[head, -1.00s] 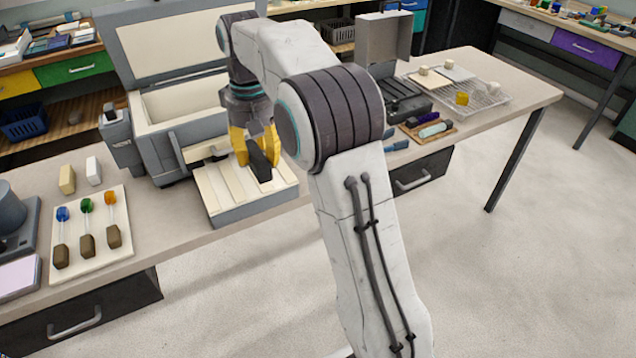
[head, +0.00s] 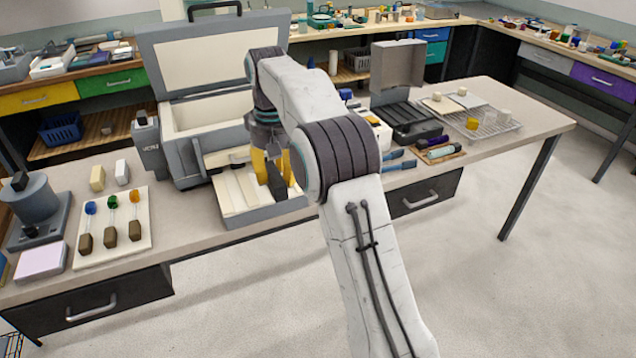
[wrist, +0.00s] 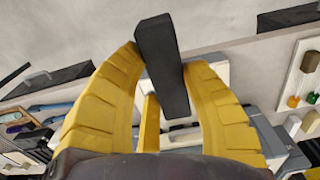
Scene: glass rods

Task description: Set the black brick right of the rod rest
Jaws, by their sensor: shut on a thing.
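My gripper (head: 272,172) is shut on the black brick (head: 276,181), seen at the fingers in the head view. In the wrist view the black brick (wrist: 162,65) stands out lengthwise between the yellow fingers. In the head view the brick is in front of the right part of a grey tray with cream slats (head: 236,197). I cannot tell whether it touches the tray. A small wooden tray with purple and teal rods (head: 440,150), perhaps the rod rest, lies to the right, beyond my arm.
An open grey kiln (head: 190,150) stands behind the slatted tray. A wire rack (head: 500,122) stands right. Bare tabletop shows near the right end.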

